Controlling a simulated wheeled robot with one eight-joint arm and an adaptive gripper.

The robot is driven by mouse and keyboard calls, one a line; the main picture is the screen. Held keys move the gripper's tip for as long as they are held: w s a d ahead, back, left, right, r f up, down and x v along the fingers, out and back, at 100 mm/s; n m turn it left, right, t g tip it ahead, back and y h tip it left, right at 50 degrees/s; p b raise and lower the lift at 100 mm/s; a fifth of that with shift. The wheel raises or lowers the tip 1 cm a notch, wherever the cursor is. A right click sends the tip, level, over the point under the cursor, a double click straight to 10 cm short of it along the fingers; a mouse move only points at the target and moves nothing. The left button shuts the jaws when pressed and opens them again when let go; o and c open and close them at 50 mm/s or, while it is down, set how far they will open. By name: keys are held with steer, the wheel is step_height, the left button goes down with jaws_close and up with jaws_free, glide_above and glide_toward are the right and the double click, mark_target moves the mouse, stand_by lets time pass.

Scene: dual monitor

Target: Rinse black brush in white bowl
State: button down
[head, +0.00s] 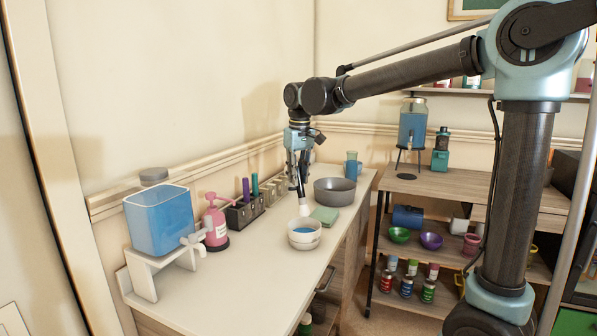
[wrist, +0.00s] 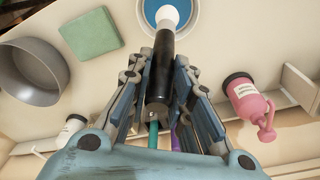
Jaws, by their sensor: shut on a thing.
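The black brush (wrist: 158,65) has a dark handle and a white rounded tip. My gripper (wrist: 160,85) is shut on its handle in the wrist view, with the tip pointing away from the gripper. In the head view my gripper (head: 299,180) points down and the brush's white tip (head: 304,209) hangs near the far rim of the white bowl (head: 304,241). The bowl stands on the counter with blue liquid inside. In the wrist view the tip overlaps the bowl (wrist: 147,24). I cannot tell whether the tip touches the liquid.
A grey bowl (head: 334,191) and a green sponge (head: 325,215) sit right of the white bowl. A pink bottle (head: 215,224), a dark holder (head: 244,214) and a blue tank (head: 160,222) stand to the left. The counter's front left is clear.

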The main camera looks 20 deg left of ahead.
step_height(320, 180, down, 7)
stand_by(0.9)
steer(key=shift+f, duration=0.15)
stand_by(0.4)
steer(key=shift+a, duration=0.95)
steer(key=shift+d, duration=0.1)
